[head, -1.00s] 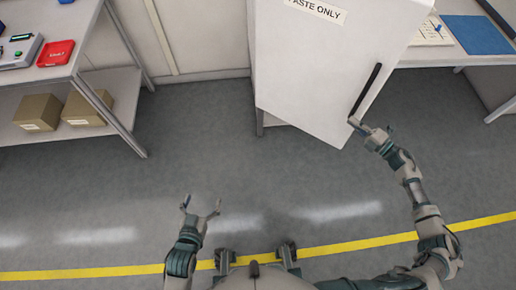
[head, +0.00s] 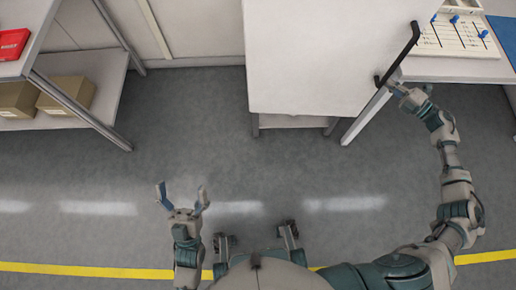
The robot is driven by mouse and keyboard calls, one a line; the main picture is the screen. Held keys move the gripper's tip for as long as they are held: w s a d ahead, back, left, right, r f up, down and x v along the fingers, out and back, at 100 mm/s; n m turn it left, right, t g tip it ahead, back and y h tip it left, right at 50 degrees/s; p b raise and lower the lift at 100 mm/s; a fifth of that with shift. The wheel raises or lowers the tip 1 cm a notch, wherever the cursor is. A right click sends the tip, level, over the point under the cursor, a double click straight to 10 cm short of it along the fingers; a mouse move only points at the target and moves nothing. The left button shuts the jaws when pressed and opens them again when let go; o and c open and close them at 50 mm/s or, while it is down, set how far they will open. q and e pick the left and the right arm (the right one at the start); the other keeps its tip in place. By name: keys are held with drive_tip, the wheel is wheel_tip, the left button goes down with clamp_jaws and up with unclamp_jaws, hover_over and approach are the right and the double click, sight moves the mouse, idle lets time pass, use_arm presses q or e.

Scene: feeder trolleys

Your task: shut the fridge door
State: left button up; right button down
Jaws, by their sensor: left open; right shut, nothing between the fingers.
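The fridge door (head: 315,60) is a white panel at the top centre of the head view, with a black bar handle (head: 402,50) along its right edge. A strip of the pale fridge base (head: 290,122) shows under its bottom edge. I cannot tell whether the door is fully flush with the body. My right gripper (head: 392,86) is shut and empty at the lower end of the handle, by the door's right edge; whether it touches is unclear. My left gripper (head: 181,196) is open and empty over the floor, well away from the door.
A shelf unit (head: 75,107) with cardboard boxes (head: 68,95) and a red case (head: 12,43) stands at left. At right is a table (head: 455,72) with a white board with blue knobs (head: 455,36). The grey floor (head: 230,150) between is clear.

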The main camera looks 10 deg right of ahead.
drive_tip(key=shift+w+d+f, duration=0.15)
drive_tip(key=shift+w+d, duration=0.3)
drive_tip(key=shift+w, duration=0.25)
use_arm(q)
drive_tip(key=shift+s+d+r+t, duration=0.3)
drive_tip(key=shift+s+r+t, duration=0.1)
drive_tip(key=shift+s+t, duration=0.1)
use_arm(e)
drive_tip(key=shift+w+d, duration=0.15)
drive_tip(key=shift+d, duration=0.1)
use_arm(q)
drive_tip(key=shift+w, duration=0.2)
use_arm(e)
drive_tip(key=shift+a, duration=0.2)
use_arm(q)
drive_tip(key=shift+d, duration=0.1)
